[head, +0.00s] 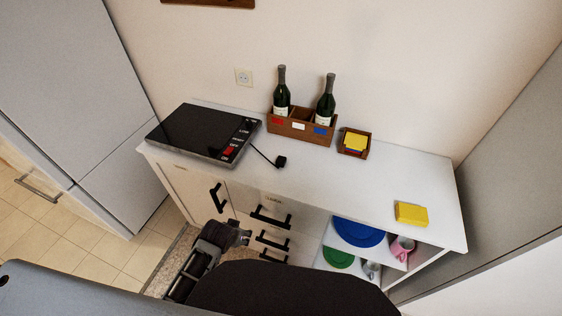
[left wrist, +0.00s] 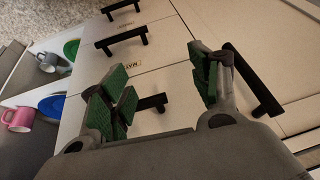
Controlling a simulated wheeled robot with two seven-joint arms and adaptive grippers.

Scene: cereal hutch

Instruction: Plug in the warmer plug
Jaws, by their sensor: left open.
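The black warmer (head: 205,132) lies on the left part of the white counter. Its cord runs right to a black plug (head: 281,161), which lies loose on the counter top. A wall socket (head: 243,77) is on the wall behind the warmer, with nothing in it. My left gripper (head: 238,232) is low in front of the cabinet's drawers, below the counter edge and apart from the plug. In the left wrist view the open, empty left gripper (left wrist: 158,88) has green pads and faces the drawer fronts. My right gripper is not in view.
A wooden crate (head: 299,128) with two bottles, a small box (head: 353,145) with yellow contents and a yellow sponge (head: 411,213) stand on the counter (head: 330,182). Drawer handles (head: 270,218) stick out near my gripper. Open shelves hold plates and mugs (head: 401,249). The counter's middle is clear.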

